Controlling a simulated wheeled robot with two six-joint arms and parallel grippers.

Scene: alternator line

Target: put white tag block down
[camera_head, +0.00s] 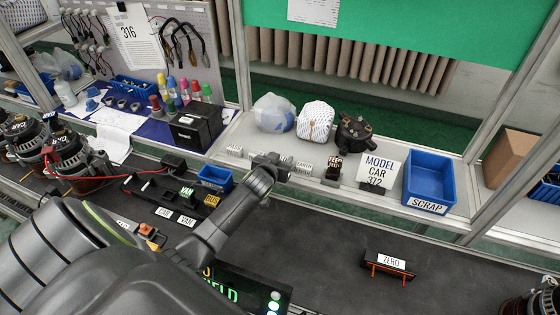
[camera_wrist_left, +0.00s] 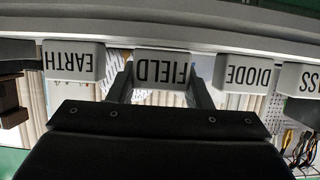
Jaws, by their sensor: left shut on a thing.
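My left gripper (camera_head: 270,166) reaches over the front of the grey shelf (camera_head: 345,183). It is shut on the white tag block marked FIELD, which shows upside down between its fingers in the left wrist view (camera_wrist_left: 163,70). The FIELD block is in line with white blocks marked EARTH (camera_wrist_left: 74,61) and DIODE (camera_wrist_left: 243,75), with gaps on both sides. It is at about shelf level; I cannot tell whether it fully rests there. In the head view the gripper mostly hides it, while the EARTH block (camera_head: 304,166) shows to its right. My right gripper is not in view.
A blue SCRAP bin (camera_head: 430,178), a MODEL CAR 372 card (camera_head: 378,171) and a black part (camera_head: 354,134) stand on the shelf. A small blue bin (camera_head: 214,178) is left of my forearm. A ZERO sign (camera_head: 390,263) stands on the dark belt below.

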